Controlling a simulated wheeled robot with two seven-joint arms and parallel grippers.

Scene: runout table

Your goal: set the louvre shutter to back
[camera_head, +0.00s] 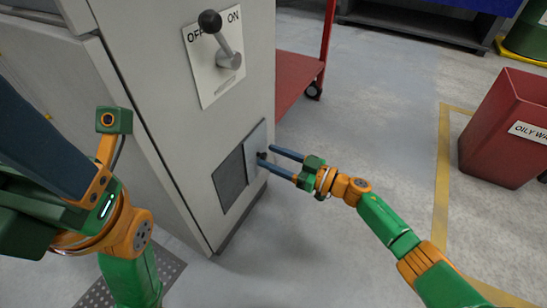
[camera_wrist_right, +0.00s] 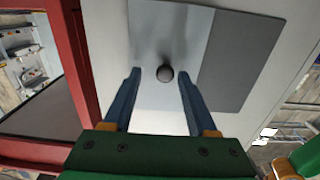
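The louvre shutter is a light grey sliding plate (camera_head: 257,139) low on the side of a grey cabinet. It stands at the right end of a dark grey louvre panel (camera_head: 231,180) and carries a small dark round knob (camera_wrist_right: 165,73). In the right wrist view the plate (camera_wrist_right: 150,30) is left of the dark panel (camera_wrist_right: 240,62). My right gripper (camera_head: 266,156) is open, its blue fingers pointing at the plate, one on each side of the knob with gaps showing. Contact cannot be told. My left gripper (camera_head: 40,135) is large at the left edge; its fingertips are not clearly visible.
Above the shutter, the cabinet (camera_head: 150,110) has an OFF/ON plate with a black-knobbed lever (camera_head: 229,55). A red cart (camera_head: 295,75) stands behind the cabinet. A red oily-waste bin (camera_head: 505,125) stands at the right. The floor between is clear.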

